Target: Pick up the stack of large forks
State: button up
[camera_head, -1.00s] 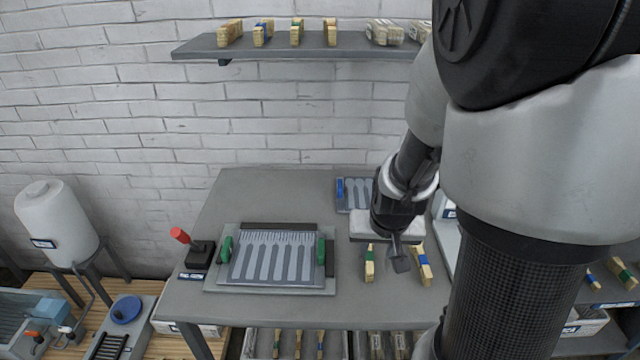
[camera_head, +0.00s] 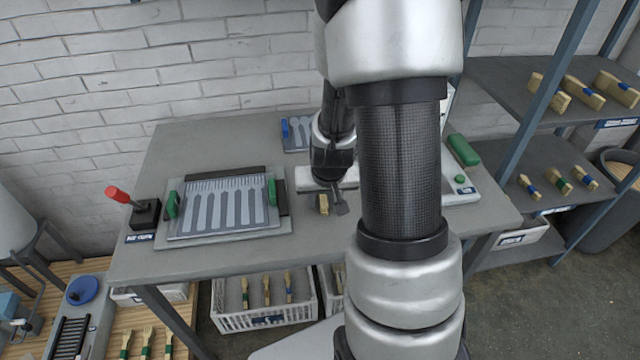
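A small banded wooden bundle (camera_head: 323,205) lies on the grey table at its front middle, just left of my fingers. Its utensil type cannot be made out. My gripper (camera_head: 338,204) points down close to this bundle. The fingers look apart from it, but I cannot tell whether they touch it or how far they are open. My arm covers the table to the right of the gripper, where the second bundle seen earlier is hidden. Other banded bundles (camera_head: 558,180) lie on the right shelf, too small to identify.
A press plate with fork-shaped cut-outs (camera_head: 222,210) and green handles lies at the left of the table (camera_head: 180,145). A red-handled lever (camera_head: 118,195) stands beside it. A white crate (camera_head: 265,318) with bundles is below. A scale-like device (camera_head: 460,188) sits right.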

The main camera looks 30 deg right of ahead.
grip_shut()
jog(key=shift+r, duration=0.1)
